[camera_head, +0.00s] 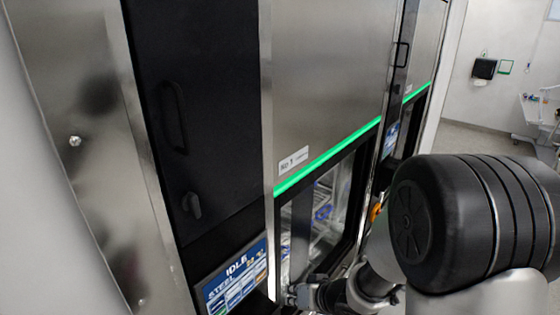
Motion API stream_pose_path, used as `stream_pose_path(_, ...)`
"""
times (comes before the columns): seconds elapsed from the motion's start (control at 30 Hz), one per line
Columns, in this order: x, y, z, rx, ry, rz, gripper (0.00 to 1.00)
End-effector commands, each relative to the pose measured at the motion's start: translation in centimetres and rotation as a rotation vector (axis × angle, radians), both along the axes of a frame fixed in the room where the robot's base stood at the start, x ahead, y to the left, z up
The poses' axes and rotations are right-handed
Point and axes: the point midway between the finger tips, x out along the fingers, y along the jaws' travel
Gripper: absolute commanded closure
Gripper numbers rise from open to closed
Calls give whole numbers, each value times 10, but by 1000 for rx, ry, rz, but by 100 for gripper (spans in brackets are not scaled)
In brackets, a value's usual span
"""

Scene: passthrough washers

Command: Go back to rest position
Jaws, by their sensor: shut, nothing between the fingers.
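My arm comes in from the lower right, with a large black joint close to the camera. My gripper (293,295) is small and dark at the bottom centre, in front of the lower part of the near washer (325,80). It looks shut and holds nothing that I can see. Its fingertips are hard to make out, and I cannot tell whether they touch the washer. The washer's glass door (318,212) shows racks inside.
The near washer's screen (237,279) reads IDLE, left of my gripper. A green light strip (330,157) runs above the glass. A second washer (424,45) stands further right. A dispenser (484,68) hangs on the far wall; open floor (480,138) lies at the right.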

Motion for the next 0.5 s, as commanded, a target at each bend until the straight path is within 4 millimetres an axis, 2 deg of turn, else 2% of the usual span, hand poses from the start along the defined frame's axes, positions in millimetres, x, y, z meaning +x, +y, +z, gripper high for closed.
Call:
stream_pose_path(0.03, 5, -12, -6, -44, -30, -25, 100)
stream_pose_path(0.13, 10, -46, -6, -168, -79, -97, 100)
stream_pose_path(0.27, -4, -92, -3, -321, -100, -203, 100)
stream_pose_path(0.37, -29, -120, -5, -404, -81, -274, 100)
stream_pose_path(0.5, -80, -144, -17, -469, -15, -340, 100)
